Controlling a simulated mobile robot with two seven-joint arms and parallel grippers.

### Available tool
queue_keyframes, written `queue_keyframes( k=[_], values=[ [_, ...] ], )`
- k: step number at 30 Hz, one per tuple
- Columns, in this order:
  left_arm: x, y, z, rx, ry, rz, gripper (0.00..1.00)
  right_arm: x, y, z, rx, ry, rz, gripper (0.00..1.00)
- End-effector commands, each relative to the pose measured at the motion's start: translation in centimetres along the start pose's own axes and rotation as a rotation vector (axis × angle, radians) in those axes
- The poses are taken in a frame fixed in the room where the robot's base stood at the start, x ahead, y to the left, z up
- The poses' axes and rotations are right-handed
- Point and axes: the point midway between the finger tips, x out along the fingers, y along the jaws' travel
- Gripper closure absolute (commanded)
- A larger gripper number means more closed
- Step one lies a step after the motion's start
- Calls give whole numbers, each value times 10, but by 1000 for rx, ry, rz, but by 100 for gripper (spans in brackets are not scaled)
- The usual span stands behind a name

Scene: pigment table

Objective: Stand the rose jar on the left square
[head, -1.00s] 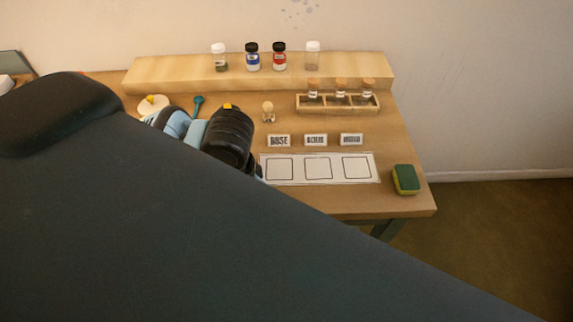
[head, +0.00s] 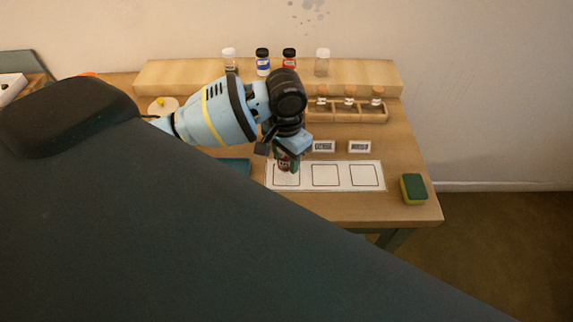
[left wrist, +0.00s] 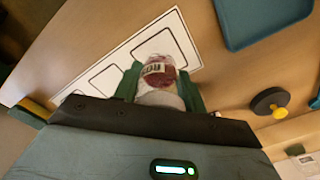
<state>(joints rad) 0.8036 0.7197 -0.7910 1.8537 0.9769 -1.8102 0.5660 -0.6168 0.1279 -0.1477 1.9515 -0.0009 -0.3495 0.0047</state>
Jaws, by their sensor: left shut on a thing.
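The rose jar (left wrist: 160,76) is a clear jar with dark pinkish-red contents and a printed label. My left gripper (head: 287,154) is shut on it, with a green finger on each side in the left wrist view (left wrist: 160,88). In the head view the jar (head: 287,165) is below the gripper, at the left square (head: 287,181) of the white card (head: 305,188). It looks roughly upright. I cannot tell whether its base touches the card. The middle square (head: 325,177) and right square (head: 363,176) are empty. My right gripper is not in view.
Two label blocks (head: 323,146) show behind the card. A wooden rack (head: 347,116) with corked vials and a raised shelf (head: 370,78) with several jars stand at the back. A green-yellow sponge (head: 413,189) lies right of the card. A blue tray (left wrist: 262,20) lies left.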

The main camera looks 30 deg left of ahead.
Motion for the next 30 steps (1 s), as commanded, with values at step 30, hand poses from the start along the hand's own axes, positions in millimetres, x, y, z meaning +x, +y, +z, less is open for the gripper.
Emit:
queue_keyframes(
  k=[30],
  values=[
    [38,0,-3,1,-1,1,50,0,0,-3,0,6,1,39]
  ],
)
